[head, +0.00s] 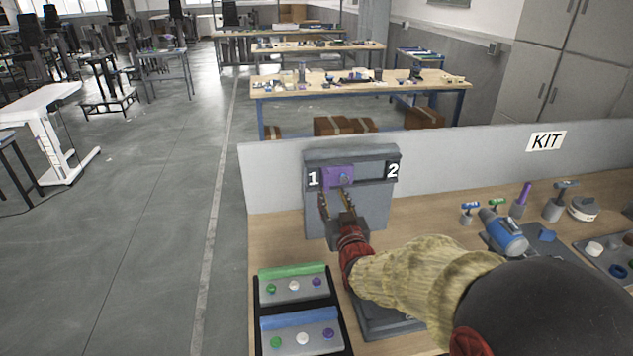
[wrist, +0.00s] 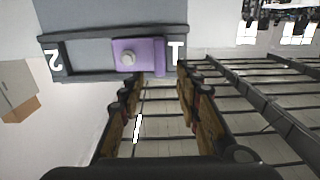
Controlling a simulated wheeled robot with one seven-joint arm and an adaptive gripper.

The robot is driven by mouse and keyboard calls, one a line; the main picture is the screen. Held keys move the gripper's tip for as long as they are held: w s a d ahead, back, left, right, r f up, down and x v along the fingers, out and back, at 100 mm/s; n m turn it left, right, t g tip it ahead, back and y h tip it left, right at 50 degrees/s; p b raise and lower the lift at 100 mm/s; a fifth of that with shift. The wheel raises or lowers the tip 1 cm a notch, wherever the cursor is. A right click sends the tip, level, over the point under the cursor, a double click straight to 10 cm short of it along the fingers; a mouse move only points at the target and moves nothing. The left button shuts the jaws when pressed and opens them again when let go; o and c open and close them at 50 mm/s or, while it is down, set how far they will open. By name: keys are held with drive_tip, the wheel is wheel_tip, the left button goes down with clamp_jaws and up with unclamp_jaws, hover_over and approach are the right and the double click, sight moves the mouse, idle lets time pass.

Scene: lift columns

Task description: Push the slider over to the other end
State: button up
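The purple slider (head: 338,178) sits at the "1" end of the slot in a grey upright box (head: 350,158). In the wrist view, which is upside down, the slider (wrist: 137,56) is beside the "1". My gripper (head: 335,198) is open and empty in front of the box, near the slider's "1" side. The fingertips (wrist: 158,80) are spread apart; whether either touches the slider, I cannot tell.
The box stands on a wooden bench against a low grey partition (head: 270,178). A black tray (head: 296,312) with green and blue bars is at the front left. A blue power tool (head: 503,232) and several small items are on the right.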

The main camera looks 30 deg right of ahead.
sight(327, 179)
drive_tip(key=x, duration=0.2)
drive_tip(key=b+x, duration=0.1)
drive_tip(key=x, duration=0.4)
drive_tip(key=shift+w+d+r, duration=0.1)
drive_tip(key=shift+w+r, duration=0.2)
drive_tip(key=shift+w, duration=0.1)
drive_tip(key=shift+c, duration=1.1)
clamp_jaws()
